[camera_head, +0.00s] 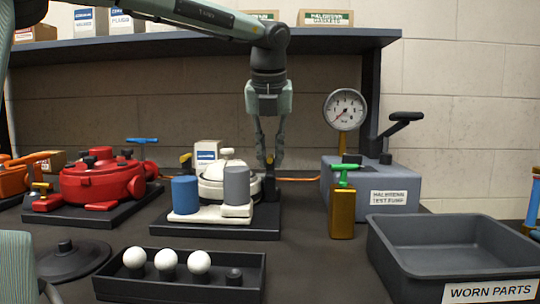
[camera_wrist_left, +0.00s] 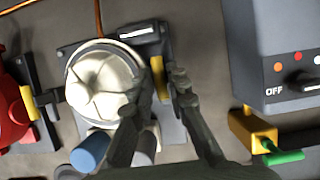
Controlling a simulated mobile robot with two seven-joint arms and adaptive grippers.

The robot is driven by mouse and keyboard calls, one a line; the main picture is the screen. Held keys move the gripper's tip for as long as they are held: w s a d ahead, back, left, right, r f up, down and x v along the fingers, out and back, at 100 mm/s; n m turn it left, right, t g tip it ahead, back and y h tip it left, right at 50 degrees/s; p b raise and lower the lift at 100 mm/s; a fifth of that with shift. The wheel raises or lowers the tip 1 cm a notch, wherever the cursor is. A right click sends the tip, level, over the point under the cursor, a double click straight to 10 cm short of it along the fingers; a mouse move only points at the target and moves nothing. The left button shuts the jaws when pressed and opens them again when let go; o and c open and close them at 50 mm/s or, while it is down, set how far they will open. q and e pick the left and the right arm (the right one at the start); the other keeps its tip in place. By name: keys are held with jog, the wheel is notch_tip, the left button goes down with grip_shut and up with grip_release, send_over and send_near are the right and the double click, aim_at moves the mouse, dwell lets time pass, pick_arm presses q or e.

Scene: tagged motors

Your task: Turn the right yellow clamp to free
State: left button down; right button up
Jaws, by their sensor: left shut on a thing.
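A white motor (camera_head: 215,185) stands on a dark base plate, behind a blue cylinder (camera_head: 185,195) and a grey cylinder (camera_head: 237,186). The right yellow clamp (camera_head: 269,161) stands at the motor's right side, and it also shows in the wrist view (camera_wrist_left: 157,72) as a yellow bar beside the white motor (camera_wrist_left: 98,82). Another yellow clamp (camera_head: 185,161) shows at the motor's left. My left gripper (camera_head: 271,163) points down at the right clamp, its fingers shut on it; they partly hide it. In the wrist view the fingers (camera_wrist_left: 152,95) lie either side of it. My right gripper is not in view.
A red motor (camera_head: 100,183) stands to the left. To the right are a yellow block with a green handle (camera_head: 342,208), a test pump (camera_head: 375,182) with a gauge (camera_head: 345,110), and an empty worn-parts bin (camera_head: 450,232). A tray (camera_head: 215,292) holds white balls in front. A shelf overhangs behind.

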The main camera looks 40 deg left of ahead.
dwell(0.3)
pick_arm(q)
jog(key=c, duration=1.5)
grip_release()
jog(key=shift+r, duration=0.1)
jog(key=v, duration=1.2)
jog(key=shift+d, duration=0.1)
